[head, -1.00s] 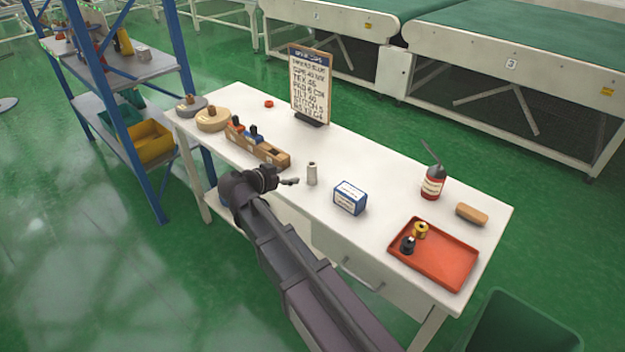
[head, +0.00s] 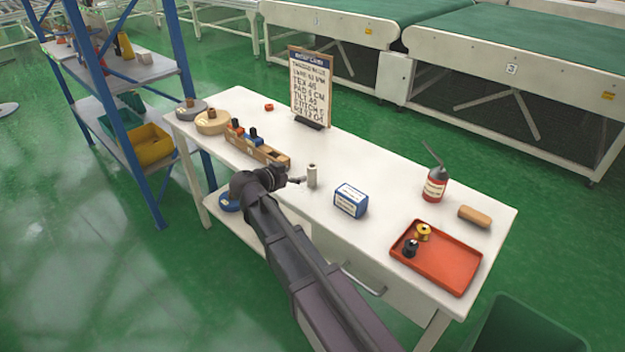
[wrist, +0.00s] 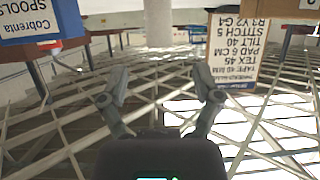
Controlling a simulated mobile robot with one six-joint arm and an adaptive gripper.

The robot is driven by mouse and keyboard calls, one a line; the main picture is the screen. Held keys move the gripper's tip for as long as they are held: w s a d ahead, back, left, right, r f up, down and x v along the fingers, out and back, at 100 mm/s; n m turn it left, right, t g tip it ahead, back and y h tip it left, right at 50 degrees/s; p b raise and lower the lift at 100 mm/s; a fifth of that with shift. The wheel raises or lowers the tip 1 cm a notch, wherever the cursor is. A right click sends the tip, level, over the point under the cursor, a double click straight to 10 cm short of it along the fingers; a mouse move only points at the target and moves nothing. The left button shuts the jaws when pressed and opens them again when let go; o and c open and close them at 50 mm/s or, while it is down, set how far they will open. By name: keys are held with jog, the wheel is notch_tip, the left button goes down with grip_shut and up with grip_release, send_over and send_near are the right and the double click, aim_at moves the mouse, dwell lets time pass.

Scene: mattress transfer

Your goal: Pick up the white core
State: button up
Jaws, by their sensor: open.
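The white core (head: 312,176) stands upright on the white table (head: 375,160), near its front edge and left of the blue-and-white box. In the wrist view the white core (wrist: 158,24) shows as a pale cylinder at the top middle, ahead of my fingers and lined up with the gap between them. My gripper (head: 298,181) is just left of the core, low and close to it. In the wrist view my gripper (wrist: 161,88) has its fingers spread and nothing between them.
The blue-and-white box (head: 350,200) stands right of the core. A wooden spool rack (head: 258,150) is to the left. The text board (head: 310,88) stands behind.

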aim_at(309, 171)
jog(key=shift+b+x, duration=0.45)
jog(key=shift+x, duration=1.35)
jog(key=shift+b+x, duration=1)
jog(key=shift+x, duration=1.65)
jog(key=shift+r, duration=0.1)
jog(key=shift+c, duration=0.2)
grip_shut()
